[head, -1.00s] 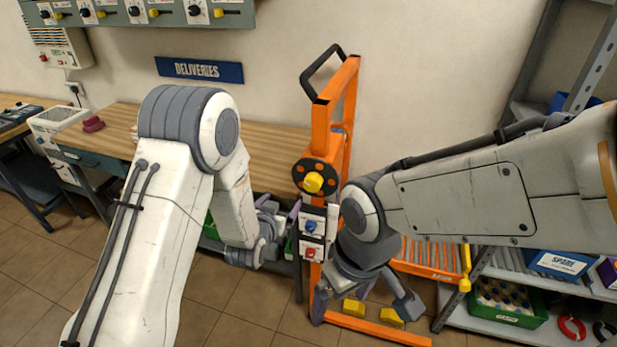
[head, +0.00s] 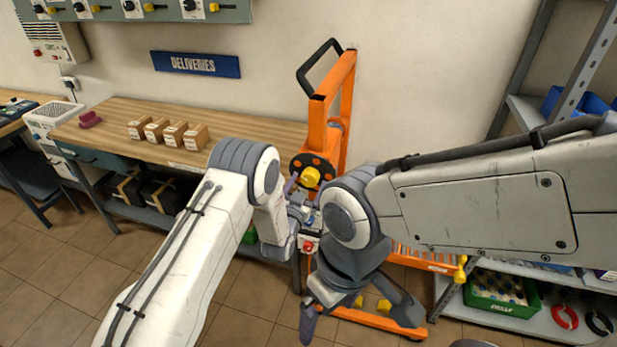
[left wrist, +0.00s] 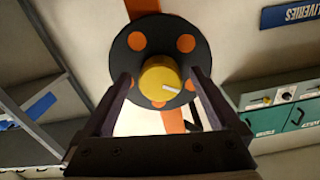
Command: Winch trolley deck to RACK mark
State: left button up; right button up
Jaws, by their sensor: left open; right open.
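The orange trolley (head: 346,110) stands against the wall with a black handle on top. Its winch wheel (left wrist: 135,42) is a dark disc with orange spots and a yellow knob (head: 310,177) at the centre. My left gripper (head: 300,200) is open just below the knob; in the left wrist view its fingers lie either side of the knob (left wrist: 158,80), with visible gaps. My right gripper (head: 360,316) is open and empty, low in front of the trolley's base. An orange slatted deck (head: 425,259) shows low, partly behind my right arm. I cannot make out a RACK mark.
A wooden bench (head: 110,130) with several small boxes (head: 170,132) stands left of the trolley. A metal shelf rack (head: 520,318) with a green crate (head: 502,292) stands at the right.

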pick_arm(q)
jog(key=shift+w+d, duration=0.25)
jog(key=shift+w, duration=0.45)
jog(key=shift+c, duration=0.3)
jog(key=c, duration=1.3)
jog(key=n+b, duration=0.1)
jog(key=b, duration=0.1)
jog(key=n+b, duration=0.3)
jog(key=b, duration=0.1)
jog(key=shift+d+f, duration=0.1)
jog(key=shift+f, duration=0.15)
jog(key=shift+r+n+b, duration=0.15)
jog(key=shift+n+b, duration=0.15)
jog(key=shift+n, duration=0.3)
jog(key=shift+r, duration=0.1)
jog(key=o, duration=1.4)
jog(key=shift+c, duration=0.2)
